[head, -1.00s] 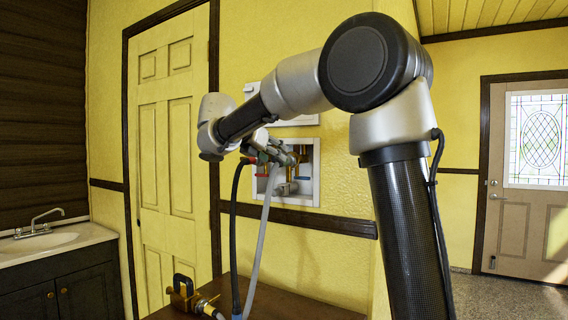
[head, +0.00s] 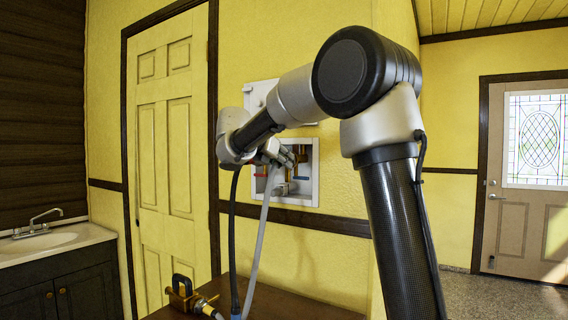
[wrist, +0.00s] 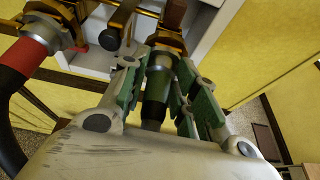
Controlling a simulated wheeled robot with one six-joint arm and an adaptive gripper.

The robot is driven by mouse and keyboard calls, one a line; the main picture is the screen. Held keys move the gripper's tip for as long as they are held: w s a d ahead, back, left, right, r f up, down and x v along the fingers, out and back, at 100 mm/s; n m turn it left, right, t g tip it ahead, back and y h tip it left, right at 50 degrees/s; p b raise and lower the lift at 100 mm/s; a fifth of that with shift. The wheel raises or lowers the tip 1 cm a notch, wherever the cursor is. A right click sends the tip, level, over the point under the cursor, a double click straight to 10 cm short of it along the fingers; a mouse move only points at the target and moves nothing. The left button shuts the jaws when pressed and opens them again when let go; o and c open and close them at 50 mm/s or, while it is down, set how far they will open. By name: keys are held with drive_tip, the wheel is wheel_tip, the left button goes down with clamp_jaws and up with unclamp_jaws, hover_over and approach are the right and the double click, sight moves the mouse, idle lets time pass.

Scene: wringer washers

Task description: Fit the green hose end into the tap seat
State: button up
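My gripper (wrist: 160,78) has its green-padded fingers on both sides of the hose end (wrist: 158,84), which has a metal collar and a dark green-black sleeve. The fingers look shut on it. The collar lies in line with a brass tap fitting (wrist: 162,42) and close up against it; I cannot tell whether it is inside the seat. In the head view my gripper (head: 284,156) is at the opening of the recessed white wall box (head: 315,180). The pale grey hose (head: 262,220) hangs below it.
A red-sleeved hose (wrist: 20,65) sits at a second brass fitting, left of my gripper in the wrist view. A sink (head: 40,238) stands at left.

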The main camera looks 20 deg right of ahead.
sight(276, 162)
clamp_jaws()
drive_tip(key=shift+s+a, duration=0.55)
drive_tip(key=shift+a, duration=0.25)
drive_tip(key=shift+s+a, duration=0.55)
drive_tip(key=shift+a, duration=0.25)
drive_tip(key=shift+s+a, duration=0.55)
drive_tip(key=shift+a, duration=0.25)
